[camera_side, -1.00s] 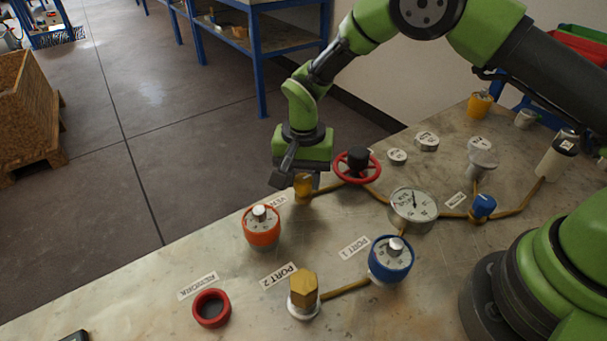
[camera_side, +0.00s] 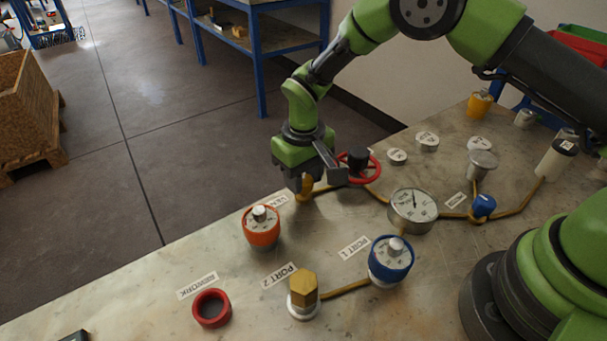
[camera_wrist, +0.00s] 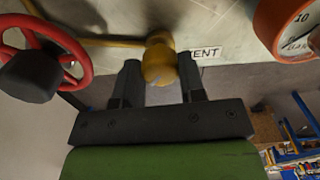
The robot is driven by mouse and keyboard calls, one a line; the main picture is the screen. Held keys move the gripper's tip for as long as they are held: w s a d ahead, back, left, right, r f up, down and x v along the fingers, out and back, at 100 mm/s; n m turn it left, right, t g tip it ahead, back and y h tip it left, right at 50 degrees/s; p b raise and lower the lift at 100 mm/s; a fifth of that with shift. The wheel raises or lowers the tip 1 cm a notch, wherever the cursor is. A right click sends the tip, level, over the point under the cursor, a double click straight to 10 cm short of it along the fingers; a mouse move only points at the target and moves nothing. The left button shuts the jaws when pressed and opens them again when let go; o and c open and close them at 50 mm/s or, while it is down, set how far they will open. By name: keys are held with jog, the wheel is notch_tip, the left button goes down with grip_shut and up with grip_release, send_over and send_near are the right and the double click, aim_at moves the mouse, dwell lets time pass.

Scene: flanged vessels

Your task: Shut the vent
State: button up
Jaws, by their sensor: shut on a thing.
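The vent is a small brass-coloured fitting at the bench's far edge, beside a label ending in "ENT" (camera_wrist: 205,54). In the wrist view its yellow knob (camera_wrist: 159,62) stands between the two fingers of my gripper (camera_wrist: 160,70). In the side view my gripper (camera_side: 305,184) points down over the vent and mostly hides it; only a little brass (camera_side: 303,196) shows below the jaws. The gripper is shut on the vent knob. The knob's marking and exact angle cannot be read.
A red handwheel (camera_side: 372,170) with a dark hub stands close to the right of my gripper. An orange dial canister (camera_side: 261,232) stands in front. A pressure gauge (camera_side: 412,208), a blue dial canister (camera_side: 391,262), and a brass hex cap (camera_side: 303,287) stand farther along the bench.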

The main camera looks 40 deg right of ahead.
jog(key=n, duration=0.4)
jog(key=shift+n, duration=2.2)
jog(key=o, duration=0.9)
notch_tip(320, 180, up, 10)
